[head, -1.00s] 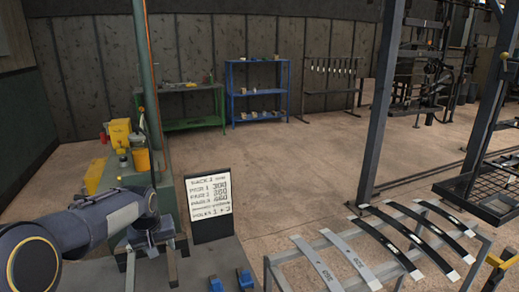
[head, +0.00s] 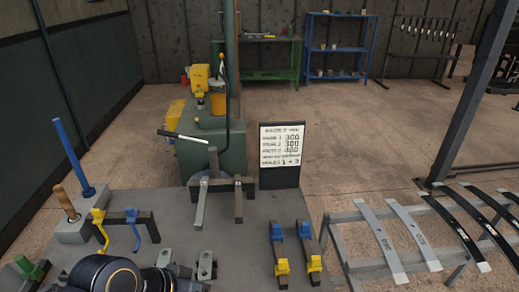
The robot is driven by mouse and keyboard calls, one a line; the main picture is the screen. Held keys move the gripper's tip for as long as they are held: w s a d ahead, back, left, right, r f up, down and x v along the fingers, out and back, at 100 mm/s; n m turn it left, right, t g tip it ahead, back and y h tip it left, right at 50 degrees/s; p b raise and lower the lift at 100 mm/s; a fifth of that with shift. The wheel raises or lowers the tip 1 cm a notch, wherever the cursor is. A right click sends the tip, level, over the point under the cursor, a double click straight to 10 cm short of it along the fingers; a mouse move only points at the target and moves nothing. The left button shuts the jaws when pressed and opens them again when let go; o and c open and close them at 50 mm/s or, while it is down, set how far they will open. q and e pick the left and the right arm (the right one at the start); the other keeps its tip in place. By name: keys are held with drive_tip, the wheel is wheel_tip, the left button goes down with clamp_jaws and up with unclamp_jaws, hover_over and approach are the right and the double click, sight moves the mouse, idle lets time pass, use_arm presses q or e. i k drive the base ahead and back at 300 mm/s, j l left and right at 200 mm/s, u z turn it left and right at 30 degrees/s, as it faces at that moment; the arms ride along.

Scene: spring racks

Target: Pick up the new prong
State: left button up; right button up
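No part is labelled as the new prong, and I cannot tell which one it is. A yellow hook (head: 99,228) and a blue hook (head: 133,226) hang on a dark stand on the grey bench top (head: 270,208). Two grey upright bars (head: 200,203) stand at the foot of the green machine (head: 213,148). Small grey metal pieces (head: 206,266) sit at the bottom, partly cut off. A dark arm link of mine covers the bench beside them. Neither gripper's fingers can be made out.
Two blue-and-yellow clamps (head: 279,250) lie on the bench. A blue lever (head: 68,150) and a wooden handle (head: 65,203) stand at left. A sign (head: 281,147) shows numbers. Grey and black leaf springs (head: 382,238) lie on a rack at right.

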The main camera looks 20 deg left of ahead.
sight(199, 225)
drive_tip(key=z, duration=1.55)
drive_tip(key=u, duration=2.65)
drive_tip(key=i+l+z, duration=0.4)
drive_tip(key=l, duration=0.2)
drive_tip(key=k, duration=0.1)
